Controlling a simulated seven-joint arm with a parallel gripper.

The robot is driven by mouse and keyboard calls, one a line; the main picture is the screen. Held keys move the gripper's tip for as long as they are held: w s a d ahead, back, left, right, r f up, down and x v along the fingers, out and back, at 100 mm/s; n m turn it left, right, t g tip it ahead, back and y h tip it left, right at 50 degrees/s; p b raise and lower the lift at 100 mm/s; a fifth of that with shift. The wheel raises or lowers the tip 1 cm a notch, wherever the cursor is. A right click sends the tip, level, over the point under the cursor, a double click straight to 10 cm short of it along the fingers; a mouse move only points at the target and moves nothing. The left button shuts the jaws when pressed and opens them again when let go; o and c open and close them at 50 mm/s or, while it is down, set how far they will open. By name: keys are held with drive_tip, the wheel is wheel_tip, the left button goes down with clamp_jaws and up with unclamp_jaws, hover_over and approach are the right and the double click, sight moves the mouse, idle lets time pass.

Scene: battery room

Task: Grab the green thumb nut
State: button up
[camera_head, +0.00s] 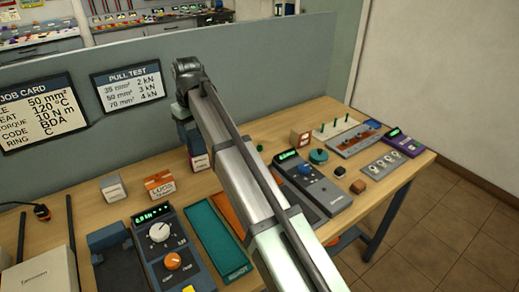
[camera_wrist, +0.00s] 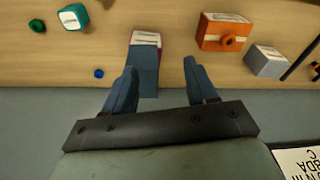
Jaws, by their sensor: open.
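A small dark green nut (camera_head: 260,148) lies on the wooden bench just right of my arm in the head view. A small dark green piece, which looks like the same nut (camera_wrist: 37,25), shows at the upper left of the wrist view. My gripper (camera_wrist: 160,66) is open, its two blue-grey fingers spread and holding nothing. It hangs over the back edge of the bench, well to one side of the green nut. A blue-grey box with a white and purple end (camera_wrist: 146,62) lies in view between the fingers, but I cannot tell the height gap.
A small blue nut (camera_wrist: 98,73) and a teal block (camera_wrist: 72,17) lie left of the fingers in the wrist view. An orange box (camera_wrist: 223,32) and a grey-white box (camera_wrist: 266,61) stand right. A grey partition (camera_head: 250,70) backs the bench.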

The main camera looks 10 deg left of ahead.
sight(258, 148)
drive_tip(key=w+d+f+m+y, duration=0.1)
drive_tip(key=w+d+f+m, duration=0.1)
drive_tip(key=w+d, duration=0.9)
drive_tip(key=w+d+f+m, duration=0.1)
drive_tip(key=w+d+f, duration=0.2)
drive_tip(key=w+d, duration=0.85)
drive_tip(key=s+a+f+n, duration=0.1)
drive_tip(key=f+n, duration=0.1)
drive_tip(key=f, duration=0.2)
drive_tip(key=a+f+n+y, duration=0.1)
drive_tip(key=a+f+n, duration=0.1)
drive_tip(key=f+n, duration=0.1)
drive_tip(key=s+a+f+n+y, duration=0.1)
drive_tip(key=f+n, duration=0.2)
drive_tip(key=f, duration=0.1)
drive_tip(key=shift+s+a+f, duration=0.25)
drive_tip(key=shift+s+f, duration=0.1)
drive_tip(key=shift+f, duration=0.05)
clamp_jaws()
drive_tip(key=shift+r, duration=0.15)
